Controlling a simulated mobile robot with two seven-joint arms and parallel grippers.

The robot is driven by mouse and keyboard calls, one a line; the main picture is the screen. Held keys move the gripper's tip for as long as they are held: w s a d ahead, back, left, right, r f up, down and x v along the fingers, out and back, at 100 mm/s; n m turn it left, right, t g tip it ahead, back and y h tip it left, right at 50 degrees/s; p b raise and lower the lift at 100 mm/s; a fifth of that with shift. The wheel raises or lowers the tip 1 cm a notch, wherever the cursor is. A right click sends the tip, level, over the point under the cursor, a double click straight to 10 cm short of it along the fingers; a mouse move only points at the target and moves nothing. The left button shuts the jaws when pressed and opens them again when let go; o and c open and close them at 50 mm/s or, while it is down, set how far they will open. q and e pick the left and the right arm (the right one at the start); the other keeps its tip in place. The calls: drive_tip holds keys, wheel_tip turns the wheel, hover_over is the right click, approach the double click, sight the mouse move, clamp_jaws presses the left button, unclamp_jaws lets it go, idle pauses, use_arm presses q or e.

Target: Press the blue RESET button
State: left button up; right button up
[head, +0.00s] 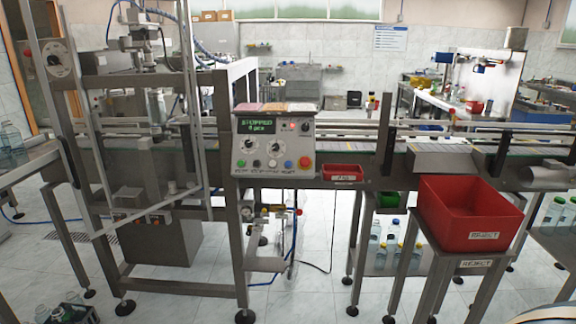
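The control panel (250,150) is a light grey box mounted on the front of the conveyor machine, near the middle of the head view. A green button (241,163) is at the left end of that row and a large red button (304,162) is at the right end. The labels under the buttons are too small to read surely. A green-lit display (257,126) seems to read STOPPED. Neither of my grippers is in view.
A small red tray (343,173) is just right of the panel. A large red REJECT bin (470,212) stands on a metal stand at the front right. Metal frame posts (190,110) rise left of the panel. The floor (180,295) in front is partly clear.

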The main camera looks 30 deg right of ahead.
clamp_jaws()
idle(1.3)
